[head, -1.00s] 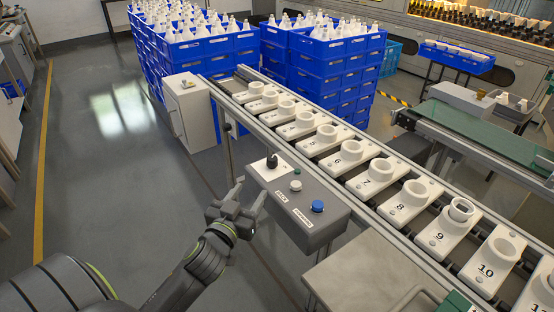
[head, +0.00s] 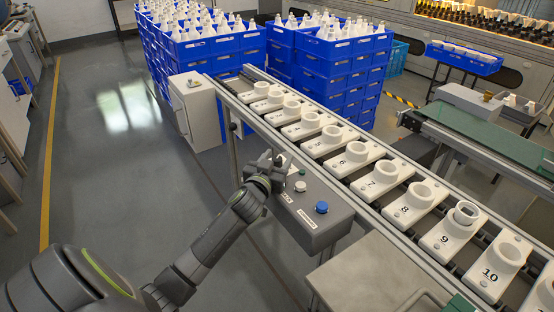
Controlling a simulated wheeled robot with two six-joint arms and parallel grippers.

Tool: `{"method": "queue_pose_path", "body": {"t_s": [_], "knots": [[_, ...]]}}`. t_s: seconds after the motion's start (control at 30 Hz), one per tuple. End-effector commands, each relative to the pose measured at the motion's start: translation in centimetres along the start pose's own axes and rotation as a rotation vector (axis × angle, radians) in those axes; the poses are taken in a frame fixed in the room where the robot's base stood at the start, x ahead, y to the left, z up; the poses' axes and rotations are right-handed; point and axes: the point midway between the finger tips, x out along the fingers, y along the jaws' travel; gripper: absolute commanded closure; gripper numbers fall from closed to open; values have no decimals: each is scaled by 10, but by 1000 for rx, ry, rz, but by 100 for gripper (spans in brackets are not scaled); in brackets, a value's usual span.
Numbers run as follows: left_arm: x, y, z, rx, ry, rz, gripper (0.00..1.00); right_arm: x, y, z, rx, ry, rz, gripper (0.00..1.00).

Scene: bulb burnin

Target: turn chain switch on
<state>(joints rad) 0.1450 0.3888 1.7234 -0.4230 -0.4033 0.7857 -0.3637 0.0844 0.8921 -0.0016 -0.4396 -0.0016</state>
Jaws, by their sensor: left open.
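The grey control box (head: 335,212) stands beside the conveyor. It has a white button (head: 300,186), a blue button (head: 321,207) and a pale plate (head: 291,163) at its far end, where the black chain switch knob sits. My left gripper (head: 270,162) is at that plate, over or around the knob, with its jaws open. The gripper mostly hides the knob, so I cannot tell whether the fingers touch it or which way it points. My right gripper is not in view.
The conveyor (head: 330,146) carries numbered white holders just beyond the box; holder 9 (head: 447,236) has a part in its socket. Stacked blue crates (head: 335,80) of white bulbs stand behind. A white cabinet (head: 192,112) is at the left. A grey table (head: 375,272) is in front.

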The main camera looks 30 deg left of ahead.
Motion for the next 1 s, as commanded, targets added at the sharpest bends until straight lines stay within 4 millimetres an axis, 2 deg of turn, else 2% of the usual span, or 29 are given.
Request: {"method": "queue_pose_path", "body": {"t_s": [0.27,0.6,1.0], "knots": [[1,0,0,0,0,0,49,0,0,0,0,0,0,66],[1,0,0,1,0,0,92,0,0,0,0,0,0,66],[2,1,-1,4,-7,36,92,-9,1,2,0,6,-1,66]]}}
